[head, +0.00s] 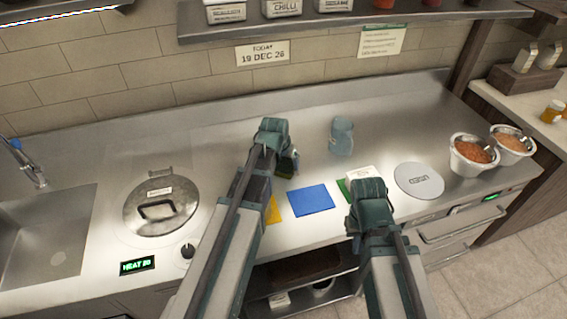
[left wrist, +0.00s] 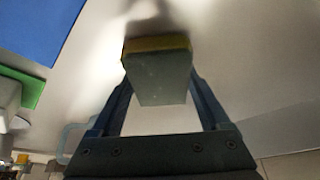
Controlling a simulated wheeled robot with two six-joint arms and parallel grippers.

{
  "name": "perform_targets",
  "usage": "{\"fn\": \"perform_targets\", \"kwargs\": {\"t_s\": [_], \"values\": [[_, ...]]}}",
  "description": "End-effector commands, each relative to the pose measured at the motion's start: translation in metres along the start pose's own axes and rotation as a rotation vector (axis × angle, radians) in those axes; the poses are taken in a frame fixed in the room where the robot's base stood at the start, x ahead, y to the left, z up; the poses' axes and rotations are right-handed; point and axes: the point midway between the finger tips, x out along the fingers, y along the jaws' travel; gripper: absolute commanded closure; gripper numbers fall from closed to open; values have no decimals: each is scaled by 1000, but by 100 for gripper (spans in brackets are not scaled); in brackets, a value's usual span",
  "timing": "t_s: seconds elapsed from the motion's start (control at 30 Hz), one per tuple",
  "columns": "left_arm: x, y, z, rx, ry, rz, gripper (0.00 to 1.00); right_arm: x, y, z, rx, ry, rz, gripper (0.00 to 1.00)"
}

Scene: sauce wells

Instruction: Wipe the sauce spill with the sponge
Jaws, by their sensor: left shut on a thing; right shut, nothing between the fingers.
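The sponge (head: 287,163), yellow with a grey-green face, is held between the fingers of my left gripper (head: 284,155) over the steel counter behind the coloured mats. In the left wrist view the sponge (left wrist: 160,78) sits between both fingers, its yellow side toward the counter. I cannot tell whether it touches the surface. My right gripper (head: 366,192) is shut and empty, in front of a white block by the green mat. No sauce spill can be made out; the sponge and left arm may hide it.
A blue mat (head: 310,200) lies between a yellow mat (head: 274,212) and a green mat (head: 343,186). A bluish clear container (head: 341,136) stands behind. A lidded pot (head: 161,212) is left; a round steel lid (head: 419,181) and sauce wells (head: 470,166) are right.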

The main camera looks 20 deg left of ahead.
Motion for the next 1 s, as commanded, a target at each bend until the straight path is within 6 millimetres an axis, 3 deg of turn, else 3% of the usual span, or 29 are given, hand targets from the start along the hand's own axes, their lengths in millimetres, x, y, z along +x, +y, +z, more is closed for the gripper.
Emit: {"fn": "perform_targets", "kwargs": {"t_s": [0.4,0.77,1.0], "values": [[6,25,-19,0,1,2,65,-2,0,0,0,0,0,100],[8,25,-16,-1,-1,2,65,2,0,0,0,0,0,100],[4,14,-7,-2,-4,0,65,1,0,0,0,0,0,100]]}}
